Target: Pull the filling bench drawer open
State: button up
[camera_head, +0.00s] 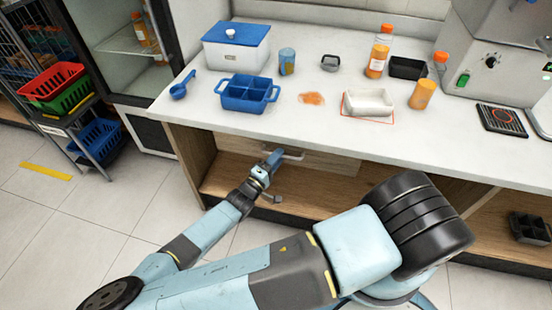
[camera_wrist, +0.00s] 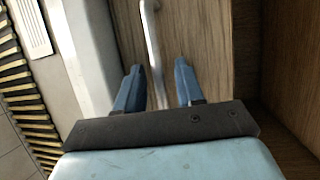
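The filling bench drawer has a pale wood front (camera_head: 325,162) under the white countertop. It appears shut, or nearly so. Its metal bar handle (camera_head: 293,155) shows beside my gripper (camera_head: 274,158) in the head view. In the wrist view the handle (camera_wrist: 152,40) runs down between the two blue fingers of my gripper (camera_wrist: 159,68), closer to the left finger. The fingers are apart, one on each side of the bar, and I see no clear grip on it. The drawer front (camera_wrist: 195,35) lies beyond them. The lower end of the bar is hidden by my gripper.
The countertop (camera_head: 240,125) overhangs the drawer and carries a blue divided caddy (camera_head: 248,93), a white tray (camera_head: 368,102) and orange bottles (camera_head: 377,60). An open wooden shelf (camera_head: 235,180) lies below the drawer. Bare tiled floor (camera_head: 75,225) is at the left.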

grip_shut()
dwell(0.4)
jog(key=shift+a, duration=0.1)
